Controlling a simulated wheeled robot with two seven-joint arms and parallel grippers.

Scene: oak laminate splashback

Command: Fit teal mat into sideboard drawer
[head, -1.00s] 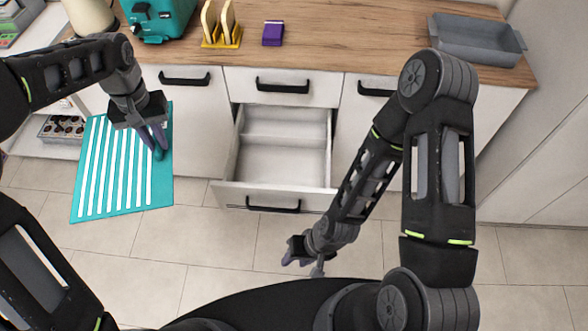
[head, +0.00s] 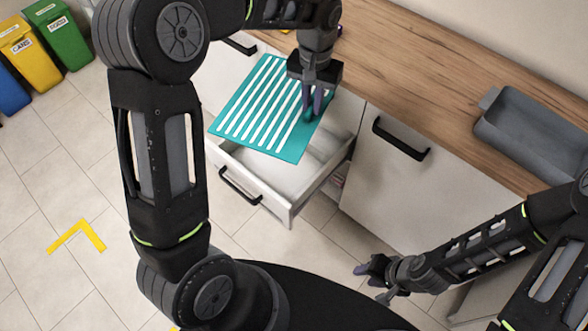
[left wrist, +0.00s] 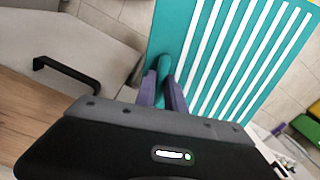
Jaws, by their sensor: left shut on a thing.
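The teal mat (head: 237,104) with white stripes is held flat, or nearly so, over the open sideboard drawer (head: 242,160) in the head view. It hides the drawer's back and left parts; the gap between them is hard to judge. My left gripper (head: 314,104) is shut on the mat near its right edge. In the left wrist view, the gripper's purple fingers (left wrist: 164,92) close on a raised teal part of the mat (left wrist: 188,24). My right gripper (head: 373,282) has its fingers apart and is empty, low in front of the sideboard.
The wooden counter (head: 430,95) runs above the drawer, with a grey tray (head: 535,130) at its right. A closed cabinet door (head: 385,175) is right of the drawer. Coloured bins (head: 58,35) stand far left.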

